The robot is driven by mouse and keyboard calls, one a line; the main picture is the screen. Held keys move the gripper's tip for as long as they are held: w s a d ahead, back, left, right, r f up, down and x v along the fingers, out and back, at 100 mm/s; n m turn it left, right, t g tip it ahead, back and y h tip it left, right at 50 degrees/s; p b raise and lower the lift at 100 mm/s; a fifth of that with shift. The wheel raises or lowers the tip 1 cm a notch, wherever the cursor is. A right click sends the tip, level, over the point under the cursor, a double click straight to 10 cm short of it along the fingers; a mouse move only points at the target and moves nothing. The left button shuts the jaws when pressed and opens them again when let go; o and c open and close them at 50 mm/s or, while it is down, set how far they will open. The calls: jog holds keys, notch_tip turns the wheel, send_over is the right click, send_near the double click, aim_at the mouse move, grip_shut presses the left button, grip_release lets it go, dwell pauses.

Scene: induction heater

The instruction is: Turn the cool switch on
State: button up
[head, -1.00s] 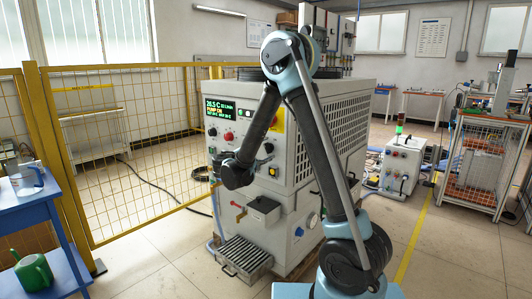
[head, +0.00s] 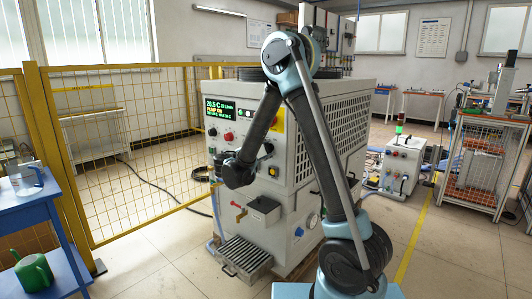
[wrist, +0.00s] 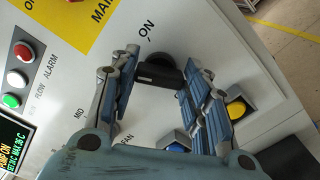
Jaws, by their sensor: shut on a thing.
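The cool switch appears to be a black rotary knob (wrist: 155,74) on the light machine panel, in the wrist view. An ON label is printed beside it, and MID and FAN lettering lies lower left. My gripper (wrist: 161,66) is shut on the knob, with one finger on each side of it. The knob's lower part and any other lettering are partly hidden by the fingers.
A yellow button (wrist: 236,108) and a blue button (wrist: 178,139) lie close to my fingers. A red button (wrist: 23,51) and a lit green display (head: 220,109) are on the same panel. A yellow mesh fence (head: 130,150) stands left. Floor around the machine's front is mostly clear.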

jog(key=m, duration=0.6)
jog(key=shift+s+d+f, duration=0.1)
jog(key=shift+s+f, duration=0.05)
jog(key=shift+f, duration=0.05)
jog(key=m, duration=0.5)
jog(key=shift+m, duration=0.3)
dwell(0.3)
jog(key=o, duration=1.1)
jog(key=shift+c, duration=0.2)
jog(key=v, duration=1.2)
